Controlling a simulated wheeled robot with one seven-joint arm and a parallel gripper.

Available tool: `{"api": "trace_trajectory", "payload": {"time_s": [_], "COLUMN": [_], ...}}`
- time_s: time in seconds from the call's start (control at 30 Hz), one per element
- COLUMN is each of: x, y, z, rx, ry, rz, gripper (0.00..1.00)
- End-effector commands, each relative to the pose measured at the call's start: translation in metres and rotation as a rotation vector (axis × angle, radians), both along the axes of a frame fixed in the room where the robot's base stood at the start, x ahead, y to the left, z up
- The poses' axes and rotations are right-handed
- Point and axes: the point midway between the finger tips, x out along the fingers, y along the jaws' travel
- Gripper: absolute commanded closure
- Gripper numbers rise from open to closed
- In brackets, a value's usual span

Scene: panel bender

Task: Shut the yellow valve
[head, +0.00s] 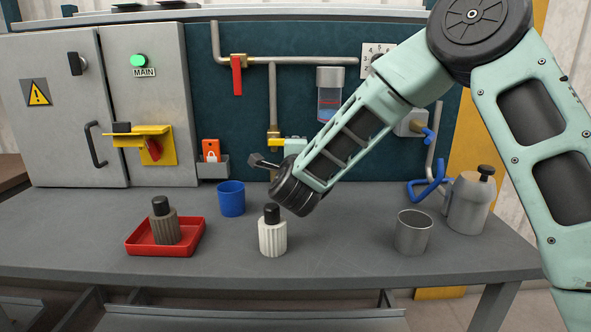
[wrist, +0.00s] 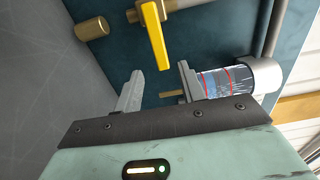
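The yellow valve handle (wrist: 154,36) shows in the wrist view as a flat lever on a brass pipe (wrist: 195,17), its free end pointing down the picture. My gripper (wrist: 159,69) is open and empty, with one finger on each side of the line of the lever. The lever's free end appears near the gap between the fingertips; I cannot tell how deep it sits or whether it touches.
A red valve handle (head: 237,75) hangs on the upper pipe. A sight glass (head: 330,95) is right of the valve. On the bench (head: 335,268) stand a blue cup (head: 231,199), a white ribbed bottle (head: 272,236), a red tray (head: 139,247) and a metal cup (head: 411,236).

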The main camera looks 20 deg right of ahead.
Motion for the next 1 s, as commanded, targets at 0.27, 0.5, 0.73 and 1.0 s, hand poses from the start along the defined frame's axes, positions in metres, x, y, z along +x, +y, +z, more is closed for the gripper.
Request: {"api": "trace_trajectory", "payload": {"time_s": [0.27,0.5,0.73,1.0], "x": [-0.06,-0.088,-0.094,-0.093], "y": [0.021,0.029,0.03,0.03], "z": [-0.001,-0.001,0.0,-0.001], "rx": [-0.001,0.001,0.002,0.002], "ry": [0.0,0.001,0.002,0.002], "rz": [0.004,0.002,-0.001,0.0], "gripper": [0.6,0.6,0.6,0.6]}}
